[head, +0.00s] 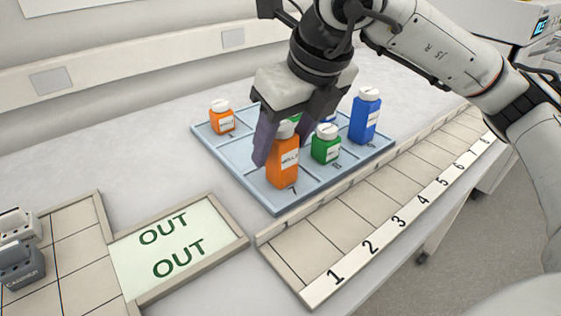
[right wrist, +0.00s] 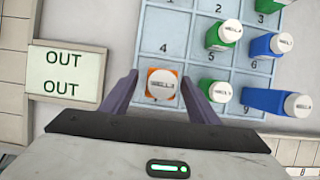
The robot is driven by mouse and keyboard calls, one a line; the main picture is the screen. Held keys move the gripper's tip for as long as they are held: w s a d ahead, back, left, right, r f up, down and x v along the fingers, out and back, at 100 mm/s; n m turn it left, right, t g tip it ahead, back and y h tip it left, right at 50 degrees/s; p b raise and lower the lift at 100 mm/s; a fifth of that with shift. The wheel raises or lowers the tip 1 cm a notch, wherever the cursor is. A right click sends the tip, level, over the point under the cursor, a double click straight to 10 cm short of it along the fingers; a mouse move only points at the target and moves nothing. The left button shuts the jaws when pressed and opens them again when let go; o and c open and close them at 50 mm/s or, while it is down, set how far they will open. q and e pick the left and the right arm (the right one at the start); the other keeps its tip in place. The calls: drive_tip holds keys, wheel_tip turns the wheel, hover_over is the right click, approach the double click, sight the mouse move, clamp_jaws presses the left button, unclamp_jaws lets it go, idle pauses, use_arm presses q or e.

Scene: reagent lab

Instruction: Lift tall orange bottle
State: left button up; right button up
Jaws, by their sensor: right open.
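The tall orange bottle (head: 283,166) with a white cap stands upright in the front compartment marked 7 of the blue-grey tray (head: 204,142). My right gripper (head: 282,148) is open over it, coming from above, with one finger on each side of the bottle's upper part. In the right wrist view the bottle's white cap (right wrist: 162,84) sits between the two spread fingers (right wrist: 160,78), with small gaps visible at its sides. I cannot tell exactly how far down the fingers reach. My left gripper is not in view.
A short orange bottle (head: 222,119) stands at the tray's back left. A short green bottle (head: 326,147) and a tall blue bottle (head: 365,118) stand right of the tall orange one. An OUT pad (head: 205,220) lies left, a numbered strip (head: 380,222) in front.

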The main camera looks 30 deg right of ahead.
sight(275, 157)
drive_tip(key=x, duration=0.5)
drive_tip(key=shift+w+d, duration=0.1)
drive_tip(key=shift+w, duration=0.05)
drive_tip(key=c, duration=1.1)
